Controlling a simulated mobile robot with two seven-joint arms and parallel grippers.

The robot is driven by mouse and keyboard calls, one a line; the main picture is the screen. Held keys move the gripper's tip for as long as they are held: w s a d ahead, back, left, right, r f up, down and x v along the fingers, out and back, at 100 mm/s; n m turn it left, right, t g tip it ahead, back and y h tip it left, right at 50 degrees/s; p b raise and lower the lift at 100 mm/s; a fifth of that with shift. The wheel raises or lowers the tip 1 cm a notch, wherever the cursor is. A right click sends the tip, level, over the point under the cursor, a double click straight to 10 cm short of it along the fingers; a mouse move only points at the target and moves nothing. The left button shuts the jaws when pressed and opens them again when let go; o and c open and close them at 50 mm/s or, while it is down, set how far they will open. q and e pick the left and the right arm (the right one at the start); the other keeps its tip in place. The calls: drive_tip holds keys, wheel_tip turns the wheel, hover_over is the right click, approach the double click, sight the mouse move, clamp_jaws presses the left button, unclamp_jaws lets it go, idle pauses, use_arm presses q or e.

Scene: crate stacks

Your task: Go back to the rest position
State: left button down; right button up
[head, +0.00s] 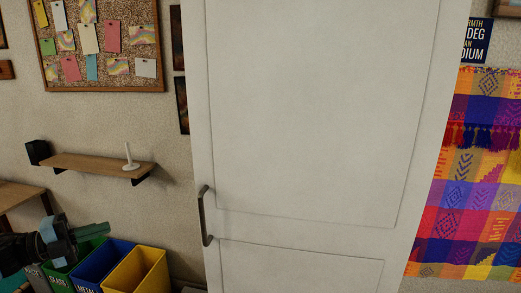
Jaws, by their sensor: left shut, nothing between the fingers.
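My left gripper (104,228) is at the lower left, its arm coming in from the left edge. It is shut and empty, with its fingers pointing right. In the picture it overlaps the top of the green bin, and I cannot tell how far apart they are. My right gripper is not in view.
A white panelled door (315,110) with a dark handle (204,215) fills the middle. Blue (87,272) and yellow (150,280) bins stand by the green bin (60,283). A wooden shelf (90,165) is on the wall above. A colourful woven cloth (470,185) hangs right.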

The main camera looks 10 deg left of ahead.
use_arm(q)
drive_tip(key=s+d+f+n+t+y+p, duration=0.2)
drive_tip(key=s+d+f+n+y+p, duration=0.1)
drive_tip(key=s+d+f+n, duration=0.5)
drive_tip(key=s+d+f+n+t+y+p, duration=0.1)
drive_tip(key=s+d+f+n+y+p, duration=0.4)
drive_tip(key=d+f, duration=0.65)
drive_tip(key=s+d+f+n+g+y+p, duration=0.1)
drive_tip(key=s+n, duration=0.3)
drive_tip(key=s, duration=0.5)
drive_tip(key=s+d+f+n+g+y, duration=0.1)
drive_tip(key=s+d+f+n+g, duration=0.2)
drive_tip(key=s, duration=0.6)
drive_tip(key=s+d+f+n+g+y+p, duration=0.1)
drive_tip(key=s+d+f+n+g, duration=0.1)
drive_tip(key=s+n, duration=0.3)
drive_tip(key=s+d, duration=0.1)
drive_tip(key=s, duration=0.3)
drive_tip(key=shift+d+y+p, duration=0.3)
drive_tip(key=shift+y+p, duration=0.05)
drive_tip(key=shift+y, duration=0.05)
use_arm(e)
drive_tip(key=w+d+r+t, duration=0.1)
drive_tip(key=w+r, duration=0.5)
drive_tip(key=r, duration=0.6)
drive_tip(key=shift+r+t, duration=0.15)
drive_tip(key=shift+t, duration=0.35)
